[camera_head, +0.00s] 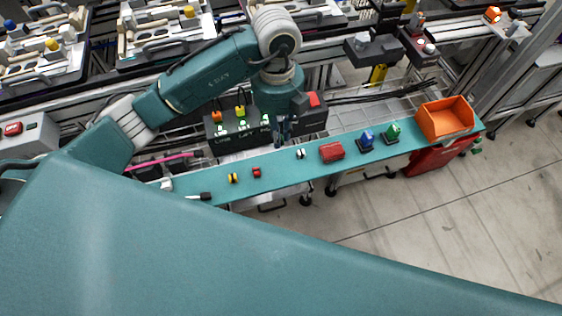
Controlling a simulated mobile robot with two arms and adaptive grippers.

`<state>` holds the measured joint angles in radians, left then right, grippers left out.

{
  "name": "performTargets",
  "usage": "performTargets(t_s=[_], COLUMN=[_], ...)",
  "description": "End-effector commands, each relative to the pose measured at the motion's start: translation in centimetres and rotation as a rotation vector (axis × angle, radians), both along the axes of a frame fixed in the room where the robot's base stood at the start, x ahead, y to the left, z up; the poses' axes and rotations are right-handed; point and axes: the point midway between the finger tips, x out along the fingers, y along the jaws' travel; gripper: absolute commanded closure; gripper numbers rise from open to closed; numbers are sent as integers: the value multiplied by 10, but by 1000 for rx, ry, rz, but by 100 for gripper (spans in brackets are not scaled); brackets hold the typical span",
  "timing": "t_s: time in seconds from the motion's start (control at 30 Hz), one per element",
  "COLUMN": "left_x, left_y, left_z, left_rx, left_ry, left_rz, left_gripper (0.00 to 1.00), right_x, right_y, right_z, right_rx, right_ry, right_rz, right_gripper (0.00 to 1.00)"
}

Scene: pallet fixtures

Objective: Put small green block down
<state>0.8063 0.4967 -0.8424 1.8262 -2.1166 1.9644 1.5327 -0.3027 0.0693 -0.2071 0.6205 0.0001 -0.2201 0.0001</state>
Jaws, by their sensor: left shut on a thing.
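My left gripper (282,138) points down over the back edge of the long teal shelf (285,171), near its middle. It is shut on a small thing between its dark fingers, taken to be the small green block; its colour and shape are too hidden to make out. A larger green item (392,132) stands on the shelf to the right, apart from the gripper. My right gripper is out of view.
On the shelf are a yellow-black piece (233,178), a small red piece (257,172), a white-black piece (300,153), a red block (332,151), a blue item (366,140) and an orange bin (445,119). Bare shelf shows between them.

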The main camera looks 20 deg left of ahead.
Motion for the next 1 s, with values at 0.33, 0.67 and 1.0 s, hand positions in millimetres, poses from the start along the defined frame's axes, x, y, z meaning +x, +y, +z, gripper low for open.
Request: performTargets(t_s=[0.33,0.67,1.0], left_x=[-1,-1,1], left_y=[0,0,-1], left_z=[-80,-110,-134], left_rx=[1,0,-1], left_ry=[0,1,-3], left_rz=[-1,0,-2], left_gripper=[100,100,100], right_x=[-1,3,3], right_y=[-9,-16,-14], right_z=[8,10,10], right_rx=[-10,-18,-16], right_ry=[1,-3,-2], right_rz=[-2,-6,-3], right_gripper=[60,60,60])
